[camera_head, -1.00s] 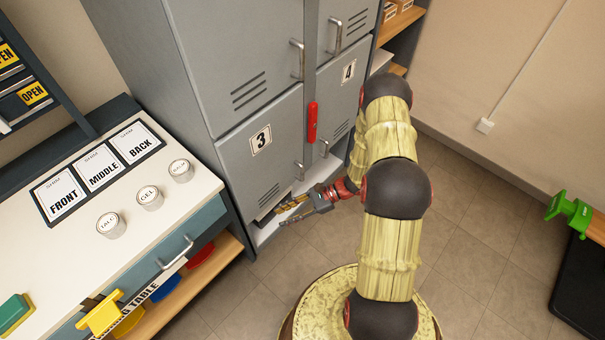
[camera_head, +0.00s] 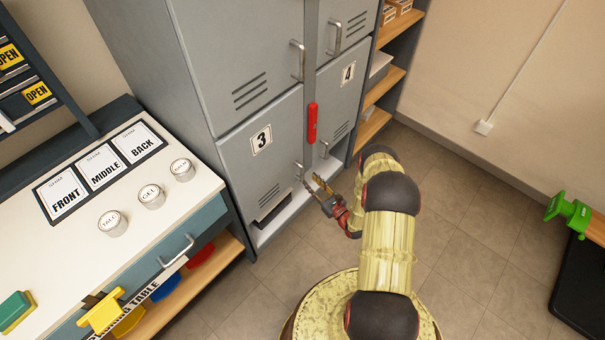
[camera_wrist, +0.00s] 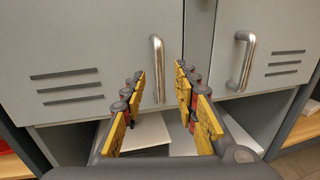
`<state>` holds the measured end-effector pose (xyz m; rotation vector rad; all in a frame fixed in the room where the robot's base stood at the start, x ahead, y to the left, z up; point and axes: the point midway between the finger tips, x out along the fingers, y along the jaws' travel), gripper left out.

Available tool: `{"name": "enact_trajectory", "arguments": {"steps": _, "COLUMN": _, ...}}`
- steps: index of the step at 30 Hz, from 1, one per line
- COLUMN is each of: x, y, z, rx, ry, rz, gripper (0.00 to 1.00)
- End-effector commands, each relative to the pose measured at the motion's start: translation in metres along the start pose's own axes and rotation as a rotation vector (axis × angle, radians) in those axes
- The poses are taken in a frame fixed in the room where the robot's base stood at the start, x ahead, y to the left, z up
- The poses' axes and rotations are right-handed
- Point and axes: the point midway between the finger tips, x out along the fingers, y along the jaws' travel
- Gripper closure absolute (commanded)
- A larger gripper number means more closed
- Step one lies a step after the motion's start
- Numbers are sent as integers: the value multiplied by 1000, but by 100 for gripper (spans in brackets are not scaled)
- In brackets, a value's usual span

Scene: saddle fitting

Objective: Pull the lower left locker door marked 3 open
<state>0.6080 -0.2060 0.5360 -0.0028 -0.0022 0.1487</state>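The grey locker door marked 3 (camera_head: 235,177) is at the lower left of the locker and looks closed. Its upright metal handle (camera_head: 299,171) is near its right edge. In the wrist view this door (camera_wrist: 65,55) fills the left, and its handle (camera_wrist: 157,68) appears in the gap between my fingertips. My gripper (camera_head: 315,180) is open and in front of the handle's lower part. In the wrist view my gripper (camera_wrist: 160,82) has a finger on each side of the handle, and nothing is gripped. I cannot tell how much depth separates fingertips and handle.
Door 4 (camera_head: 348,95) is to the right, with its own handle (camera_wrist: 242,62) close to my right finger. A red handle-like piece (camera_head: 312,122) is on the post above. An open ledge (camera_head: 283,216) runs below the doors.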

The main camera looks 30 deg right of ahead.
Motion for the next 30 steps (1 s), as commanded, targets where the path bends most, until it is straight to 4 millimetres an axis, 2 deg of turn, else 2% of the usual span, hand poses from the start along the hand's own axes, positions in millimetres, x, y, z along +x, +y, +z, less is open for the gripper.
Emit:
{"name": "enact_trajectory", "arguments": {"steps": 6, "x": 35, "y": 2, "z": -2, "rx": -2, "ry": -1, "rz": 5, "gripper": 70}}
{"name": "enact_trajectory", "arguments": {"steps": 13, "x": 62, "y": 2, "z": -1, "rx": 0, "ry": 1, "rz": 4, "gripper": 70}}
{"name": "enact_trajectory", "arguments": {"steps": 25, "x": 69, "y": 2, "z": 0, "rx": 1, "ry": 2, "rz": 3, "gripper": 71}}
{"name": "enact_trajectory", "arguments": {"steps": 30, "x": 69, "y": 2, "z": 0, "rx": 1, "ry": 2, "rz": 3, "gripper": 80}}
